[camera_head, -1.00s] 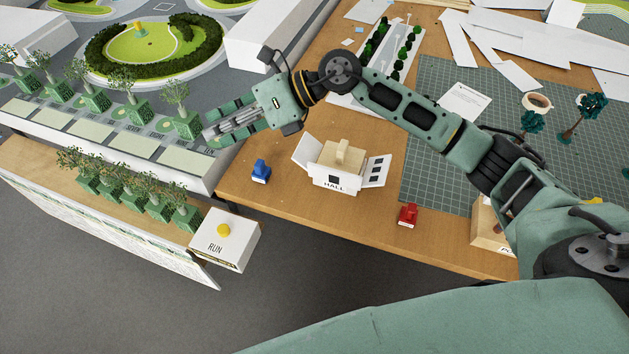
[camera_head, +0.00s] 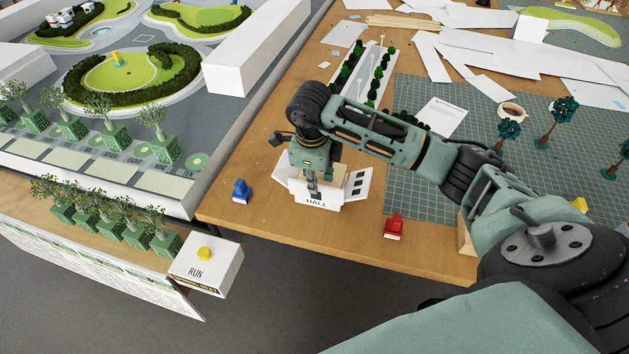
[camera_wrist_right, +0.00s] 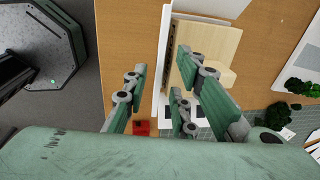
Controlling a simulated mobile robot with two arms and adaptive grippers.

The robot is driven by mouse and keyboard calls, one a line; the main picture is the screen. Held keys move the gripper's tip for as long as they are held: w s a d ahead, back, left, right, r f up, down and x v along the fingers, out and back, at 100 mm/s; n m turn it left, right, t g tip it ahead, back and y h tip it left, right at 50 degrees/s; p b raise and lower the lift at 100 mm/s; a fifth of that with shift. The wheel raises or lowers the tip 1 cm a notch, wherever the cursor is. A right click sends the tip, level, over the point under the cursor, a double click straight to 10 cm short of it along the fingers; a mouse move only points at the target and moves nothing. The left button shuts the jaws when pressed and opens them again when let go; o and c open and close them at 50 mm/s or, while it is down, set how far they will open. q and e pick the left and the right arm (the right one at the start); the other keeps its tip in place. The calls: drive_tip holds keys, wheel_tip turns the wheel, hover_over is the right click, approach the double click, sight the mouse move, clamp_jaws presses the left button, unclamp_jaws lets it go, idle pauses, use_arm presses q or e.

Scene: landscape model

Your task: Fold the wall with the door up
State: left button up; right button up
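The small white HALL model (camera_head: 334,203) stands near the front edge of the wooden table, with a side wall with dark windows (camera_head: 357,184) splayed out to the right. My right gripper (camera_head: 314,192) points down over its front and hides much of the front wall. In the right wrist view my right gripper (camera_wrist_right: 161,72) is open. Its fingers lie on either side of the narrow white edge of the front wall (camera_wrist_right: 161,55), with the wooden core (camera_wrist_right: 215,50) on the right. I cannot tell the wall's exact tilt or whether fingers touch it. My left gripper is not in view.
A blue piece (camera_head: 240,191) stands left of the model and a red piece (camera_head: 394,225) to its right. A green cutting mat (camera_head: 455,190) with small trees lies at the right. The RUN box (camera_head: 207,266) stands front left, beyond the table edge.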

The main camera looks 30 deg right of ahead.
drive_tip(key=shift+w+d+f, duration=0.1)
drive_tip(key=shift+f, duration=1.05)
clamp_jaws()
